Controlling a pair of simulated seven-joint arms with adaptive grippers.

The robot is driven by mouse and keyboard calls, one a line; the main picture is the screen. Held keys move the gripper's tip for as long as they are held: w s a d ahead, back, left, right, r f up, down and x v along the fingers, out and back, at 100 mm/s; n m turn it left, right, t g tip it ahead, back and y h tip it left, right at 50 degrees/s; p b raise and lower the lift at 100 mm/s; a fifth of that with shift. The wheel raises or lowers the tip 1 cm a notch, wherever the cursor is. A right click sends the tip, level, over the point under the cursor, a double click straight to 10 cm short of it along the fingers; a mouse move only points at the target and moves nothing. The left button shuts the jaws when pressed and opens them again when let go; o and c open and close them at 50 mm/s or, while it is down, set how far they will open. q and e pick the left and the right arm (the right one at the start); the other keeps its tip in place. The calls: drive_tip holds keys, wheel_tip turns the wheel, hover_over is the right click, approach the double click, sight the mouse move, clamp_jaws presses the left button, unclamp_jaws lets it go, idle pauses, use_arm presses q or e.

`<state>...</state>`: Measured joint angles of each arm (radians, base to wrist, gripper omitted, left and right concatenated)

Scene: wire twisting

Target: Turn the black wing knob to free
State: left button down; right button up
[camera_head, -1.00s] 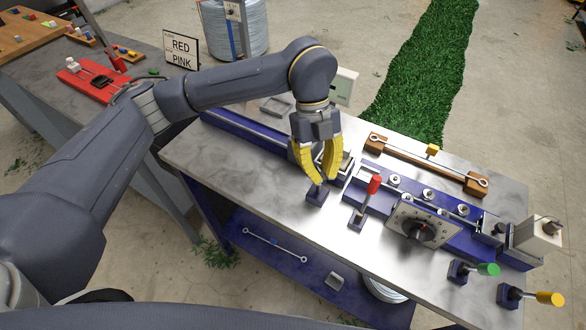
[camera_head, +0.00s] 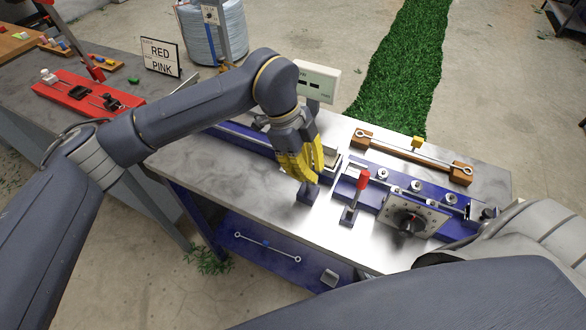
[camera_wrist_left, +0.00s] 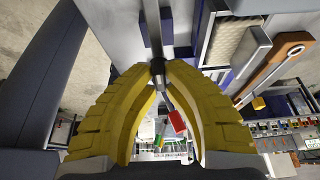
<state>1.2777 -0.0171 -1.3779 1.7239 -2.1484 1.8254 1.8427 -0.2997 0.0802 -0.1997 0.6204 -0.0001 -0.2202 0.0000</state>
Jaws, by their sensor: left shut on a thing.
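My left gripper (camera_head: 314,178) has its yellow fingers closed at a small dark blue mount (camera_head: 307,194) on the front of the bench. In the left wrist view the two fingertips (camera_wrist_left: 158,64) meet on a small black piece (camera_wrist_left: 157,68), which looks like the black wing knob. The fingers hide most of it, so its angle cannot be read. A red-handled lever (camera_head: 362,180) stands just right of the gripper, apart from it. My right gripper is out of view; only part of my right arm shows at lower right.
A dial plate with a black knob (camera_head: 408,222) sits on the blue rail fixture to the right. Behind it lies a wooden bar holder (camera_head: 460,174). A white display box (camera_head: 318,80) stands behind the gripper. Bare bench (camera_head: 240,170) lies to the left.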

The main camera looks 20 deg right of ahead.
use_arm(q)
drive_tip(key=shift+f, duration=0.1)
idle(0.5)
drive_tip(key=c, duration=1.5)
unclamp_jaws()
drive_tip(key=shift+o, duration=0.2)
drive_tip(key=v, duration=1.2)
drive_tip(key=shift+s, duration=0.1)
